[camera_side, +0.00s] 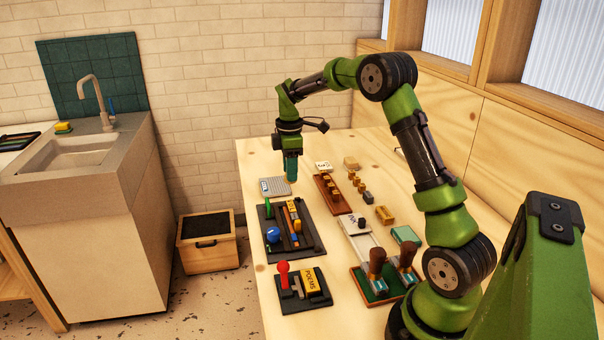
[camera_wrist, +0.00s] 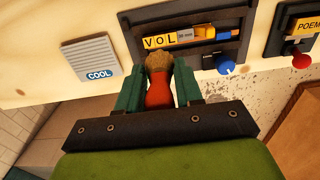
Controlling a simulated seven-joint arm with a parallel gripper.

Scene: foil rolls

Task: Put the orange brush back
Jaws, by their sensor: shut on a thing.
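My gripper (camera_side: 291,170) points down above the far left part of the table, near the grey COOL pad (camera_side: 275,187). In the wrist view, its two teal fingers (camera_wrist: 158,84) are shut on the orange brush (camera_wrist: 158,95). The brush has a red-orange handle between the fingers and a brown bristle tuft at its far end. In the side view the brush is hidden by the fingers. The COOL pad (camera_wrist: 90,58) lies left of the brush in the wrist view. I cannot tell which spot is the brush's own place.
Nearer stands a red-knobbed holder (camera_side: 284,280) labelled POEMS. A brown rack (camera_side: 329,197) with brass pieces and a green tray (camera_side: 366,287) with brown-handled tools stand to the right. The table's left edge is close.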

